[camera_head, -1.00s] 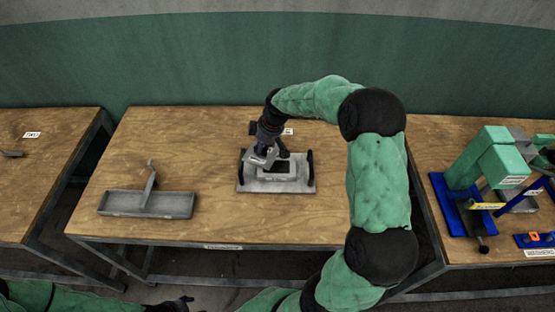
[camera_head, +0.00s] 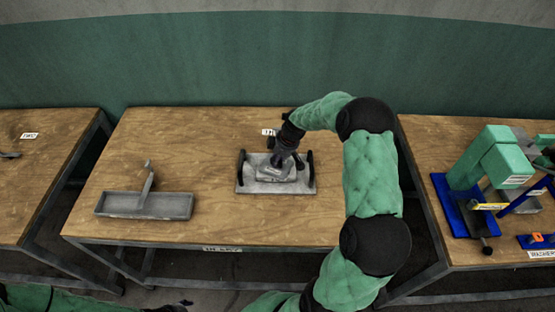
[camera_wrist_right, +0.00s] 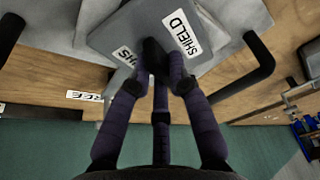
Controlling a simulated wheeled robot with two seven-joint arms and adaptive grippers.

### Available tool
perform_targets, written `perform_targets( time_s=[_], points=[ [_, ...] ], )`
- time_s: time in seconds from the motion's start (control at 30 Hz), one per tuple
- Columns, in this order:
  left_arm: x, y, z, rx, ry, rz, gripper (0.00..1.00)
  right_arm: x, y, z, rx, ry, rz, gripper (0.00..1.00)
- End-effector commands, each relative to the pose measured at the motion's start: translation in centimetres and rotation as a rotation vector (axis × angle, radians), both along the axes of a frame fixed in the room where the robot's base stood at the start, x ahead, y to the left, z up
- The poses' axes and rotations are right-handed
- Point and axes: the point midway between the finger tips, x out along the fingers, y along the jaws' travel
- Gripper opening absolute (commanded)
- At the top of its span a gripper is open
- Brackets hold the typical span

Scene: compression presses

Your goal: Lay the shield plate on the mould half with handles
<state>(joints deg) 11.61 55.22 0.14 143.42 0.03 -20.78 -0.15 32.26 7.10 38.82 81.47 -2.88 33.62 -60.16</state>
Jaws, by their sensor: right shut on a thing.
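The mould half with handles (camera_head: 247,188) is a grey block on the middle table, with an upright black handle at each side. The shield plate (camera_head: 271,172) is a small grey plate just over its middle. In the right wrist view the shield plate (camera_wrist_right: 155,20) carries a SHIELD label and sits turned relative to the mould half (camera_wrist_right: 235,15). My right gripper (camera_head: 280,160) is shut on the shield plate, between the handles; its fingertips also show in the wrist view (camera_wrist_right: 163,62). I cannot tell whether plate and mould touch. My left gripper (camera_head: 178,307) barely shows at the bottom edge.
A long grey tray (camera_head: 165,206) with a raised bar stands at the table's left. A blue and green press (camera_head: 490,165) stands on the right table. Bare wood (camera_head: 215,145) lies between tray and mould half.

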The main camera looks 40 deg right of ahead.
Motion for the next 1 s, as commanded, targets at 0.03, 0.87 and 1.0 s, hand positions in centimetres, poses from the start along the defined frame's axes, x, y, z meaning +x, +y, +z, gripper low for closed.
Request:
perform_targets(
  time_s=[0.03,0.87,1.0],
  points=[
    [0.0,0.0,0.1,0.000,0.000,0.000,0.56,0.1,-0.1,0.2,-0.001,-0.002,-0.001,0.00],
    [0.0,0.0,0.2,0.000,0.000,0.000,0.56,-0.2,-0.2,1.1,-0.002,-0.002,-0.001,0.43],
    [0.0,0.0,0.6,0.000,0.000,0.000,0.56,-0.8,-0.5,3.5,-0.002,-0.003,-0.002,0.43]
  ],
)
